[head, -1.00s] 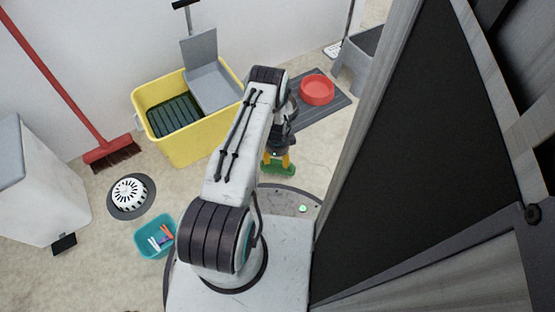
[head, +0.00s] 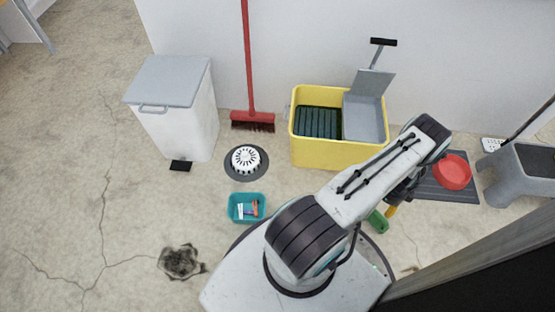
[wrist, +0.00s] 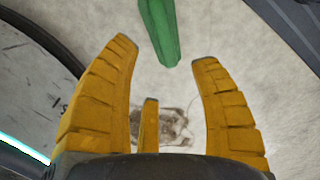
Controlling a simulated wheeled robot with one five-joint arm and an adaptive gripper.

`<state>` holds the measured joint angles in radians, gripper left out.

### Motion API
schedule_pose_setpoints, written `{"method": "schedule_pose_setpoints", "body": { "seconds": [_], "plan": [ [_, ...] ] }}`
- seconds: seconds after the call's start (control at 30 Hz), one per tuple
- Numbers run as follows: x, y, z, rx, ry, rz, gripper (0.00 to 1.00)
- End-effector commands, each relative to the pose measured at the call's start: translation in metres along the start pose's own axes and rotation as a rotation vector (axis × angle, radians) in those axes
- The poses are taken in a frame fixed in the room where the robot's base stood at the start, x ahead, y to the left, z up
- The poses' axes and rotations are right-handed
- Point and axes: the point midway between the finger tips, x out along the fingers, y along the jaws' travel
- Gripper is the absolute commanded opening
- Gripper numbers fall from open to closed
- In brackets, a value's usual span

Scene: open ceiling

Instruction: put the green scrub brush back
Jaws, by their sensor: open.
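The green scrub brush (head: 377,221) appears low beside the front edge of my base, partly hidden by my arm. In the wrist view one end of the green brush (wrist: 161,28) comes in from the top, just beyond the fingertips and between their lines. My gripper (wrist: 165,60) has its yellow fingers spread, with nothing between them. In the head view my gripper (head: 393,208) points down to the right of the brush, mostly hidden behind my arm.
A yellow bucket (head: 330,152) stands by the wall, near a red broom (head: 252,119) and a white bin (head: 188,125). Floor at left is open.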

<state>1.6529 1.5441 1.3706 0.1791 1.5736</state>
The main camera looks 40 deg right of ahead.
Motion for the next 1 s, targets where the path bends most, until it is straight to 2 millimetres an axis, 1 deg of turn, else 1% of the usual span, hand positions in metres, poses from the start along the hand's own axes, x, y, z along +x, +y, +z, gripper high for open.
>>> {"method": "schedule_pose_setpoints", "body": {
  "seconds": [0.07, 0.13, 0.17, 0.23, 0.27, 0.37, 0.4, 0.47, 0.5, 0.57, 0.6, 0.67, 0.7, 0.77, 0.8, 0.83, 0.87, 0.9, 0.97, 1.0],
  "plan": [
    [-0.005, -0.003, 0.005, -0.022, -0.001, -0.003, 0.57],
    [-0.017, -0.009, 0.017, -0.069, -0.002, -0.008, 0.57],
    [-0.025, -0.012, 0.025, -0.099, -0.003, -0.010, 0.57],
    [-0.048, -0.019, 0.048, -0.193, -0.005, -0.018, 0.57],
    [-0.060, -0.021, 0.060, -0.242, -0.006, -0.021, 0.57],
    [-0.110, -0.025, 0.110, -0.442, -0.012, -0.034, 0.57],
    [-0.131, -0.022, 0.132, -0.532, -0.014, -0.039, 0.57],
    [-0.163, -0.014, 0.164, -0.668, -0.018, -0.046, 0.57],
    [-0.185, -0.007, 0.184, -0.756, -0.020, -0.051, 0.57],
    [-0.217, 0.008, 0.213, -0.891, -0.023, -0.059, 0.57],
    [-0.238, 0.020, 0.231, -0.981, -0.026, -0.064, 0.57],
    [-0.268, 0.041, 0.255, -1.115, -0.029, -0.073, 0.57],
    [-0.288, 0.057, 0.269, -1.204, -0.032, -0.080, 0.57],
    [-0.317, 0.083, 0.288, -1.338, -0.035, -0.090, 0.57],
    [-0.336, 0.101, 0.298, -1.427, -0.038, -0.096, 0.57],
    [-0.350, 0.115, 0.305, -1.494, -0.040, -0.103, 0.57],
    [-0.363, 0.130, 0.310, -1.561, -0.041, -0.108, 0.57],
    [-0.380, 0.150, 0.316, -1.650, -0.044, -0.116, 0.57],
    [-0.404, 0.181, 0.322, -1.783, -0.048, -0.129, 0.57],
    [-0.419, 0.202, 0.323, -1.873, -0.050, -0.138, 0.57]
  ]
}}
